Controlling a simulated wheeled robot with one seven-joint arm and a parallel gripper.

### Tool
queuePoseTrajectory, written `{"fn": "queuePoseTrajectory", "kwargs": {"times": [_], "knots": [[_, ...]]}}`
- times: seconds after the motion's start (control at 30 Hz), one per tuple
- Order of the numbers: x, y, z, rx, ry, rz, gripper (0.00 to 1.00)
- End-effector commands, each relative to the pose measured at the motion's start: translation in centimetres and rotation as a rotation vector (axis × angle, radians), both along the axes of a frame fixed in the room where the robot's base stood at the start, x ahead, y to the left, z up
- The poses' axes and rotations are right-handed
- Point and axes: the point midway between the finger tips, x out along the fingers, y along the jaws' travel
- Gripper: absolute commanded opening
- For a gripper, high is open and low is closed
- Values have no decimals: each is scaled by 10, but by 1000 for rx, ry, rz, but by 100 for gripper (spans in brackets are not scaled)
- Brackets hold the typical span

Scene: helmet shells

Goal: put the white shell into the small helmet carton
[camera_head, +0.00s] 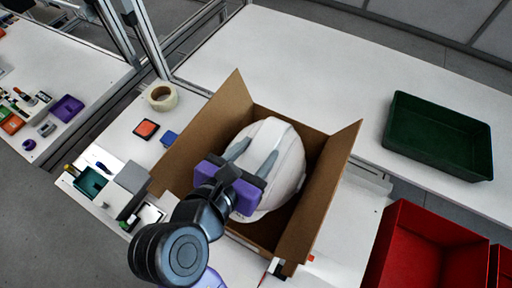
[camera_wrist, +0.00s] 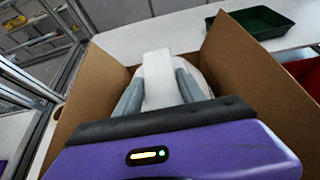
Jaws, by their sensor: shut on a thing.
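The white shell (camera_head: 286,170) is inside the open brown carton (camera_head: 221,104) in the head view, with cardboard walls around it. How deep it sits and whether it touches the bottom I cannot tell. My gripper (camera_head: 253,155) is over the shell, its two grey fingers on either side of the raised white ridge, shut on it. In the wrist view the ridge of the white shell (camera_wrist: 158,75) stands between the fingers, and the carton (camera_wrist: 250,75) walls rise on both sides. My purple gripper body hides the near part of the shell.
A green tray (camera_head: 437,137) stands on the white table at right. A red bin (camera_head: 425,250) is at lower right. A tape roll (camera_head: 161,96), an orange piece (camera_head: 146,128) and a blue piece (camera_head: 169,138) lie left of the carton. The table behind the carton is clear.

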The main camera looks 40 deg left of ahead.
Motion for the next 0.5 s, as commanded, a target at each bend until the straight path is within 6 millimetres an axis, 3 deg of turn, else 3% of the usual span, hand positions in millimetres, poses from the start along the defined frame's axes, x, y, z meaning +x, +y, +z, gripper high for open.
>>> {"fn": "queuePoseTrajectory", "kwargs": {"times": [0.5], "knots": [[0, 0, -18, 0, -2, 0, 0]]}}
